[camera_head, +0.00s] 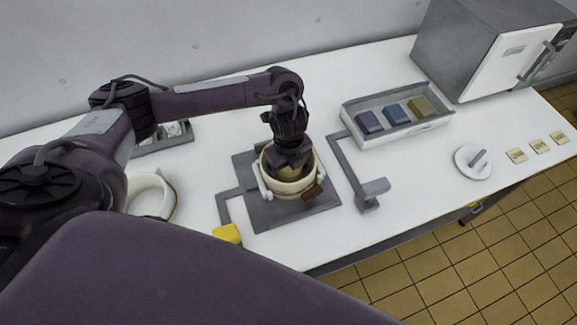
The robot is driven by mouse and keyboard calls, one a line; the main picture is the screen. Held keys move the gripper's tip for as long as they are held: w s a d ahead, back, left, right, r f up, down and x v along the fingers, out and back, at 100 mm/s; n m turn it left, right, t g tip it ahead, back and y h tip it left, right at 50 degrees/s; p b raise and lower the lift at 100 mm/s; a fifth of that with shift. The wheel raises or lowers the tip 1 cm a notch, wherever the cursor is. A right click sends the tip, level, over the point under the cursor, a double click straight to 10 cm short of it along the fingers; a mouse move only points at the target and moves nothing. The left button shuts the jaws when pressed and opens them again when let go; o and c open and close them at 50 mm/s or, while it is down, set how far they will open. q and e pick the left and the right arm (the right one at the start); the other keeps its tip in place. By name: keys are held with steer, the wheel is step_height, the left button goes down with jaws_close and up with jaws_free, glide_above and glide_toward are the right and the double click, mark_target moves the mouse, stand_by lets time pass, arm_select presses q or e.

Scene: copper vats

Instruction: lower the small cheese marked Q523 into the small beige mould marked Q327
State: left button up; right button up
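A round beige mould (288,188) stands on a dark grey plate (262,216) in the middle of the table. A small brown tag (313,192) sits at its front right; I cannot read any mark. My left gripper (290,163) points down into the mould's mouth. A small yellowish cheese (288,174) shows under the gripper, inside the rim. Whether the fingers grip it or it rests on the mould's floor is hidden by the gripper and rim. My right gripper is out of view.
A grey tray (394,130) with blue, purple and olive blocks lies behind right. A grey bracket (371,193) and a yellow block (227,233) flank the plate. A white disc (473,162) and grey oven (487,45) stand right.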

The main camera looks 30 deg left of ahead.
arm_select(q)
steer(key=shift+o, duration=1)
steer(key=shift+r+p, duration=1)
steer(key=shift+r, duration=2.85)
steer(key=shift+r, duration=0.1)
